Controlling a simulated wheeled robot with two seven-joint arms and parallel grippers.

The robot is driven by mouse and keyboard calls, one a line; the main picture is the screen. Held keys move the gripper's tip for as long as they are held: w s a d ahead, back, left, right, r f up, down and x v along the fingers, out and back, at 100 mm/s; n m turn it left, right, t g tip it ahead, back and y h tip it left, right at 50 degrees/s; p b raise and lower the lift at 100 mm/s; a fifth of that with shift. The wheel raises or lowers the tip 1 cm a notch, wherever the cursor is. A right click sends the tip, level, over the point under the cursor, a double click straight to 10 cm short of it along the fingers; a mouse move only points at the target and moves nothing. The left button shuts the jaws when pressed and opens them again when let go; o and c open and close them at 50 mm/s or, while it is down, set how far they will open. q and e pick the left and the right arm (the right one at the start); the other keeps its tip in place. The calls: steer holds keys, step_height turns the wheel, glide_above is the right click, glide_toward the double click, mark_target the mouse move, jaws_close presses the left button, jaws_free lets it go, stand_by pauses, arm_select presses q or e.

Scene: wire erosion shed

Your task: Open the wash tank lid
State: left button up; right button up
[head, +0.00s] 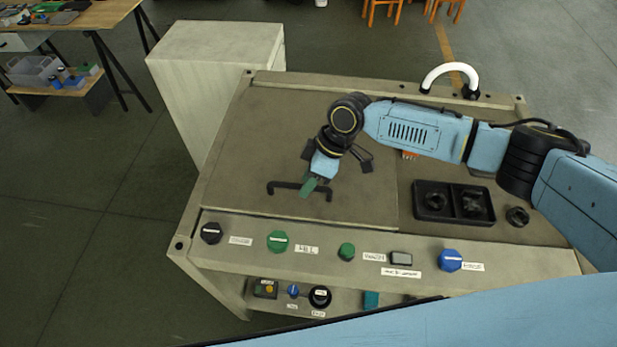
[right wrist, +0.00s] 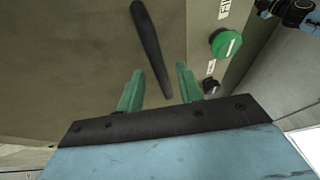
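The wash tank lid (head: 270,135) is the flat grey-brown panel on the left of the bench top, and it lies closed. A black bar handle (head: 286,184) stands near its front edge. My right gripper (head: 309,186) is over the right part of the handle, green fingers pointing down to it. In the right wrist view, the fingers (right wrist: 159,88) are open, with the near end of the handle (right wrist: 152,45) showing in the gap between them. I cannot tell whether they touch it. My left gripper is not in view.
The front panel has a black knob (head: 211,232), green buttons (head: 278,241) and a blue knob (head: 450,260). A black two-part tray (head: 454,203) sits right of the lid. A white curved pipe (head: 447,70) rises at the back. A tall cabinet (head: 215,60) stands behind left.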

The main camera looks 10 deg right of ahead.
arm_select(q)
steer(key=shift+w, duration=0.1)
arm_select(e)
jaws_close()
steer(key=shift+r, duration=0.15)
